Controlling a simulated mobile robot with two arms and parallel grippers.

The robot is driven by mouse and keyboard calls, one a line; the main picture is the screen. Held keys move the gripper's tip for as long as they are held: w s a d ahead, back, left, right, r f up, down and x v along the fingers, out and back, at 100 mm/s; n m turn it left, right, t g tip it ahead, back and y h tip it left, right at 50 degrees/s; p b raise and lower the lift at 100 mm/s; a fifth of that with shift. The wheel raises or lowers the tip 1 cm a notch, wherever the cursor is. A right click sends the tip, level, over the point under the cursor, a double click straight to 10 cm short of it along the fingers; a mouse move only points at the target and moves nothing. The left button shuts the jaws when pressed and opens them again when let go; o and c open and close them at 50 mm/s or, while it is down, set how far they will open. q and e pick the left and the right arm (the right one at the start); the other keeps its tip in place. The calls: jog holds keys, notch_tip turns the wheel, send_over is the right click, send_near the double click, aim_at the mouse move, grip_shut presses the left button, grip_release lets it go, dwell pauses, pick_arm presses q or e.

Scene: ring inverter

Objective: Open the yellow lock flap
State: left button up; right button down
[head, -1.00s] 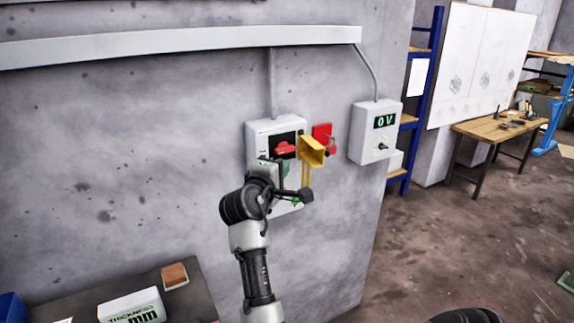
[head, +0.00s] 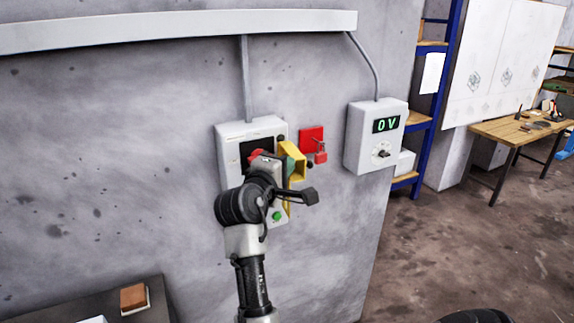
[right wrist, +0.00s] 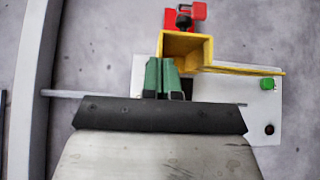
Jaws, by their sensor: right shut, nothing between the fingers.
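The yellow lock flap (head: 294,161) is a hollow, box-like piece with a long strip. It sticks out from the right side of the white switch box (head: 232,136). In the right wrist view the flap (right wrist: 204,43) is just beyond my fingertips, its strip (right wrist: 240,70) running right. My right gripper (head: 284,164) has green fingers, pressed together and empty. In the right wrist view the gripper (right wrist: 164,62) is at the flap's lower left edge; I cannot tell if they touch. A red knob (head: 257,154) is partly hidden by my right arm. My left gripper is not in view.
A red plate with a padlock (head: 313,143) is on the wall right of the flap. A white box reading 0 V (head: 376,137) hangs further right. A green button (head: 277,216) is low on the switch box. A dark table (head: 85,302) is at lower left.

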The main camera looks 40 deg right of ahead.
aim_at(303, 162)
jog(key=d+p, duration=0.1)
jog(key=s+d+p, duration=0.1)
jog(key=d+p, duration=0.1)
jog(key=shift+s+d+r, duration=0.2)
jog(key=shift+s+d, duration=0.1)
jog(key=shift+d, duration=0.05)
jog(key=shift+s+d+f, duration=0.1)
jog(key=shift+d+f, duration=0.05)
jog(key=shift+d, duration=0.1)
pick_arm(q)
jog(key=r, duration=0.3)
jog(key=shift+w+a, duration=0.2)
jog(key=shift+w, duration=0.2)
pick_arm(e)
jog(key=shift+a, duration=0.1)
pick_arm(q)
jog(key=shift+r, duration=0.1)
pick_arm(e)
jog(key=shift+f, duration=0.1)
